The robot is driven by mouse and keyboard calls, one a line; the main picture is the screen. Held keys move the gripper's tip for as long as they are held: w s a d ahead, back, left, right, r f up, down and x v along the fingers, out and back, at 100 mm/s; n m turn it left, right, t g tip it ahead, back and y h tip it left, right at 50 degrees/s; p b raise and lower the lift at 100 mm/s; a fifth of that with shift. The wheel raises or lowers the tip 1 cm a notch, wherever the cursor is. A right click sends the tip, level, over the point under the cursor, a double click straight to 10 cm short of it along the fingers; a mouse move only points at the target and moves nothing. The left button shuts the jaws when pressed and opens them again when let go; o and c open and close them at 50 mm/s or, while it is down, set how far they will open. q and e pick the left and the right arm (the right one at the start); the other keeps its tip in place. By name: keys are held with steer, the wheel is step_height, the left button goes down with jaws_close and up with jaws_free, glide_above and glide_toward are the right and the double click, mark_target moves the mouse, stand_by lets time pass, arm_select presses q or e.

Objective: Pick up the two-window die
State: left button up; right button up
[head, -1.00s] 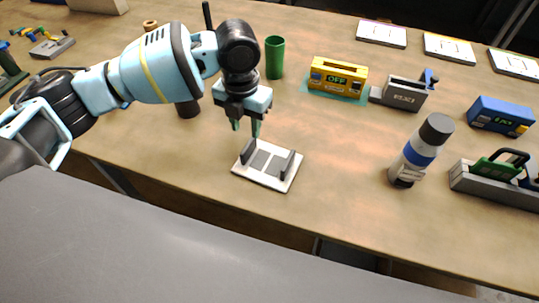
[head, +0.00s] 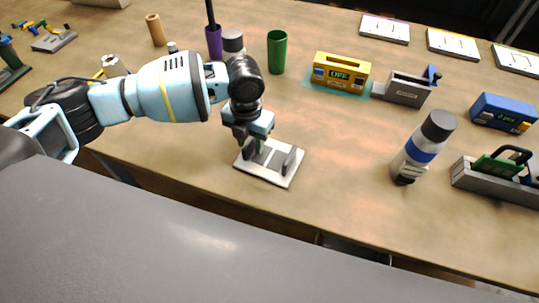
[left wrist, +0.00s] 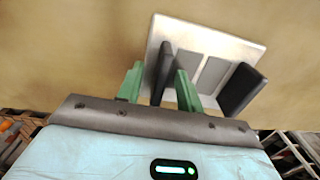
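A white square plate (head: 268,178) with two grey rectangles in its face and two dark upright grips lies near the table's front edge; it looks like the two-window die. It also shows in the left wrist view (left wrist: 228,45). My left gripper (head: 256,145) is down at its left side. In the left wrist view, the green fingers of my left gripper (left wrist: 158,75) are apart, one on each side of the left dark grip (left wrist: 165,70). Gaps seem to show beside that grip; contact is hard to tell. My right gripper is not in view.
A white bottle with a blue band (head: 421,148) stands to the right. A grey rack (head: 480,178) holds green and blue handled pieces. A yellow box (head: 340,73), a green cup (head: 276,52) and a grey device (head: 405,91) stand behind. The table between plate and bottle is clear.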

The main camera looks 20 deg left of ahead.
arm_select(q)
jaws_close()
steer(key=shift+r, duration=0.1)
stand_by(0.3)
steer(key=shift+r, duration=0.25)
steer(key=r, duration=0.3)
steer(key=shift+s+d, duration=0.2)
steer(key=shift+s, duration=0.15)
steer(key=s+d, duration=0.3)
steer(key=s, duration=0.4)
steer(key=s+d+r, duration=0.1)
steer(key=s+d, duration=0.2)
steer(key=s, duration=0.4)
steer(key=shift+r, duration=0.2)
